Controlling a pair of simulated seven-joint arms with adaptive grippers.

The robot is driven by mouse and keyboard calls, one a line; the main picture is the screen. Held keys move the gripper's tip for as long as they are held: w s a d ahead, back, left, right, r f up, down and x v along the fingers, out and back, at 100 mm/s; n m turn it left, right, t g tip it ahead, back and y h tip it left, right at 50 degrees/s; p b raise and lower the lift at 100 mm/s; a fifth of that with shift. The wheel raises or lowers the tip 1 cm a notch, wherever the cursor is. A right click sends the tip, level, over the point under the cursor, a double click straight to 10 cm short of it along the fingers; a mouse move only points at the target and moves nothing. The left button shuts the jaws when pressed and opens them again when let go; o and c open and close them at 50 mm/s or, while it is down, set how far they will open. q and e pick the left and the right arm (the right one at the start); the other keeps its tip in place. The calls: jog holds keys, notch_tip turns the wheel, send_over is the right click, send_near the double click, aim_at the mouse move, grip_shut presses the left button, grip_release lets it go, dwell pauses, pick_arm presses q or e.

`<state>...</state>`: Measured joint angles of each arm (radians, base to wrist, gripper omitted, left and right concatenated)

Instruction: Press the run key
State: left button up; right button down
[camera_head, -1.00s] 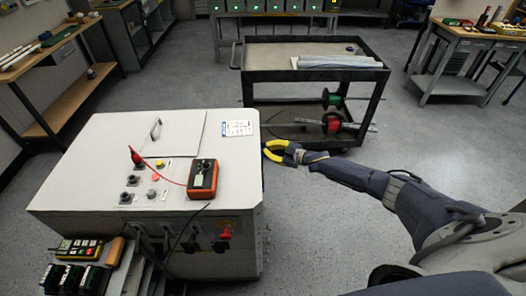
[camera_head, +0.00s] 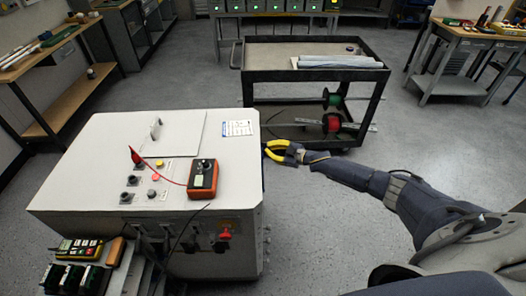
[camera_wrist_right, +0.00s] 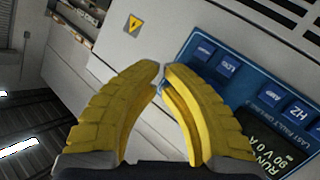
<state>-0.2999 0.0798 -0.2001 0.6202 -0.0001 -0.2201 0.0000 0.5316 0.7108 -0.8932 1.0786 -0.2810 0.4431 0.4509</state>
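A blue key panel (camera_wrist_right: 255,75) on a pale housing fills the right of the right wrist view. It has several square keys, among them a LOG key (camera_wrist_right: 228,66) and an HZ key (camera_wrist_right: 297,108); the print on the upper-left key (camera_wrist_right: 203,50) is too small to read. A dark display (camera_wrist_right: 280,158) at lower right shows the word RUN; I cannot pick out a run key. My right gripper (camera_head: 266,149) is by the right side of the white cabinet (camera_head: 232,165). Its yellow fingertips (camera_wrist_right: 162,72) nearly meet, with nothing visible between them, close in front of the panel's left edge. My left gripper is not in view.
An orange meter (camera_head: 203,177) with a red lead lies on the cabinet top. A black cart (camera_head: 315,90) with wire spools stands behind my right gripper. A yellow warning label (camera_wrist_right: 133,23) is left of the panel.

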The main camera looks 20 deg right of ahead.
jog(key=shift+s+d, duration=0.15)
jog(key=shift+d, duration=0.25)
jog(key=d, duration=0.1)
jog(key=s+d, duration=0.1)
jog(key=d, duration=0.1)
jog(key=s+d, duration=0.1)
jog(key=shift+d, duration=0.3)
dwell(0.4)
dwell(2.6)
